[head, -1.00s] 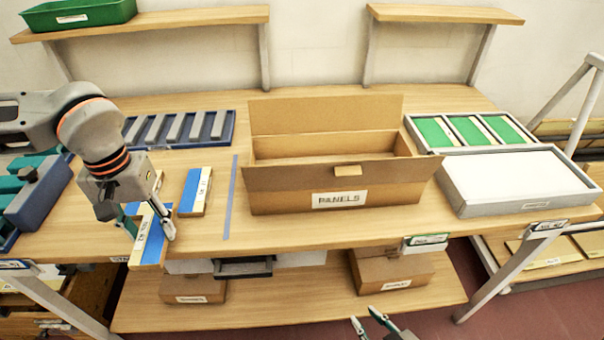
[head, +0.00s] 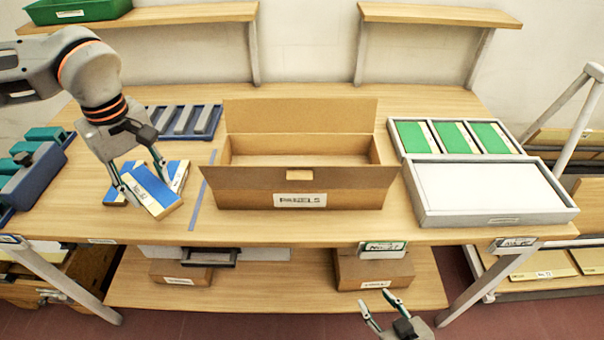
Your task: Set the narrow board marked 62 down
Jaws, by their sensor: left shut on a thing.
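The narrow board marked 62 (head: 155,200), blue and pale wood with a white label, is in my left gripper (head: 145,186) at the left of the bench. The fingers are shut on it, one on each side. It lies slantwise in the picture; I cannot tell whether it touches the bench. A second blue and wood board (head: 180,176) is just behind it to the right. Another blue piece (head: 114,197) shows at its left, partly hidden by the gripper. My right gripper (head: 377,299) is open and empty, low in front of the bench.
A blue tape line (head: 202,190) runs right of the boards. The open PANELS carton (head: 250,189) stands mid-bench. A slotted blue rack (head: 215,117) is behind the boards, a blue holder (head: 38,180) far left. A white-topped tray (head: 490,187) and green panels (head: 455,137) are at right.

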